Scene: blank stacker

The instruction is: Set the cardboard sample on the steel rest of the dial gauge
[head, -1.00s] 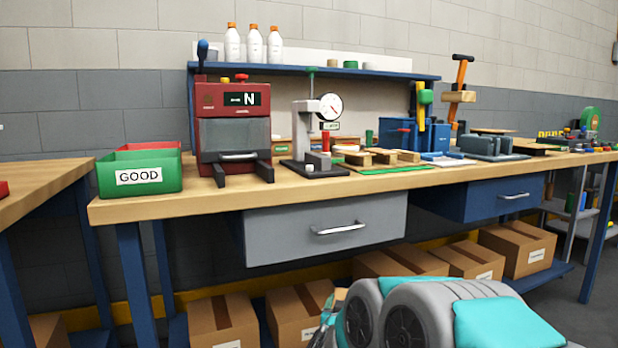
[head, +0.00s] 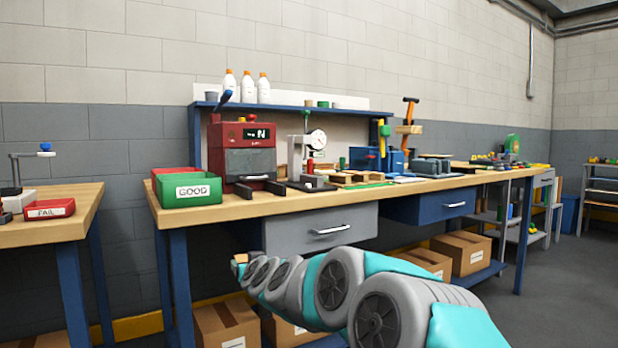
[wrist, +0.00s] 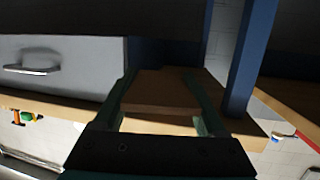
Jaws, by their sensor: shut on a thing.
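The dial gauge (head: 316,139) stands on the long workbench in the head view, with a round white dial on a grey stand and a dark base. Its small pale steel rest (head: 309,168) is on the base below the dial, too small to see in detail. My gripper (wrist: 162,100) is shut on the brown cardboard sample (wrist: 160,88), which lies flat between the two fingers in the wrist view. In the head view my arm's end is low in front of the bench, left of the grey drawer and well below the gauge.
A red press (head: 242,150) stands left of the gauge, with a green GOOD bin (head: 190,190) beyond it. Wooden blocks (head: 355,178) lie right of the gauge. A grey drawer (head: 320,228) is under the benchtop. A second table (head: 60,215) with a red FAIL bin (head: 48,209) stands left.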

